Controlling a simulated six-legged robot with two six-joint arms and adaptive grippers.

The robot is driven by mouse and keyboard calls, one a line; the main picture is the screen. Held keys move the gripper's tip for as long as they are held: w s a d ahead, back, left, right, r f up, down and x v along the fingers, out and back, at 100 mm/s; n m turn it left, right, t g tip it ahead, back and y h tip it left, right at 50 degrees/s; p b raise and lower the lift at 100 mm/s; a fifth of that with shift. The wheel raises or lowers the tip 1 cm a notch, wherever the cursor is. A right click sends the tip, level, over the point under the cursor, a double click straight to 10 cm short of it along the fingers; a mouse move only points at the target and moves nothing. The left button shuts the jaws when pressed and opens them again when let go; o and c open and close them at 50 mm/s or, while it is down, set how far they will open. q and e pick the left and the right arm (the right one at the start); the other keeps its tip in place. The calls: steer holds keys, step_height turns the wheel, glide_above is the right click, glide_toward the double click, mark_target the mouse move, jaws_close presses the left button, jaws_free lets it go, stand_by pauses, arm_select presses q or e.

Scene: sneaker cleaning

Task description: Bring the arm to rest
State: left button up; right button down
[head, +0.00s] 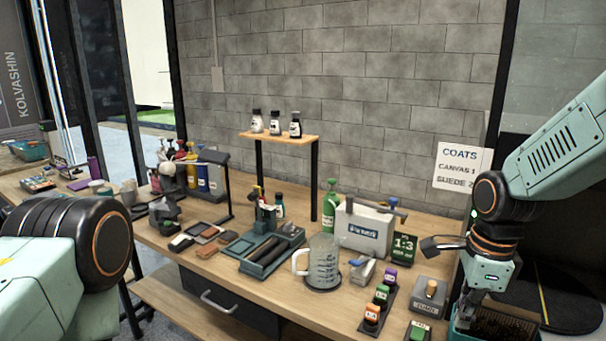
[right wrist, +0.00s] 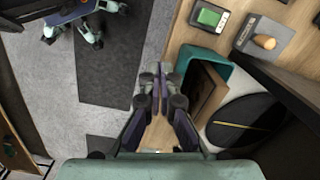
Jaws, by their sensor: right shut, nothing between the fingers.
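My right arm comes in from the right in the head view, bent at the elbow. Its gripper (head: 465,316) points down at the right end of the workbench (head: 270,290), beside a teal bin with a dark brown inside (head: 510,325). In the right wrist view my right gripper (right wrist: 160,88) is shut with nothing between its fingers. The teal bin (right wrist: 212,62) is to the right of the fingers there, and grey floor is to their left. Of my left arm only a dark round joint and pale links show at the left; its gripper is out of view.
A measuring jug (head: 322,262), a white box (head: 366,230), a 1:3 card (head: 404,247) and several small coloured bottles (head: 381,294) stand on the bench. A shelf (head: 279,137) holds 3 bottles.

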steer(key=w+a+f+n+t, duration=0.2)
steer(key=w+f+n+t, duration=0.15)
steer(key=n, duration=0.35)
steer(key=s+a+f+n+b, duration=0.1)
steer(key=s+f+n+b, duration=0.1)
steer(key=s+f+n, duration=0.45)
steer(key=s+a+f+n+b, duration=0.15)
steer(key=f+n, duration=0.25)
steer(key=f, duration=0.5)
arm_select(q)
step_height(320, 180, down, 9)
steer(key=b, duration=0.5)
steer(key=shift+w, duration=0.35)
arm_select(e)
steer(key=s+f+n+g, duration=0.1)
steer(key=s+f+g, duration=0.1)
steer(key=s+f, duration=0.6)
steer(key=s+f+n+g, duration=0.2)
steer(key=s+f, duration=0.6)
steer(key=s, duration=0.8)
steer(key=shift+s+f+h, duration=0.15)
steer(key=shift+f+h, duration=0.05)
steer(key=shift+h, duration=0.1)
arm_select(q)
steer(key=shift+a, duration=0.1)
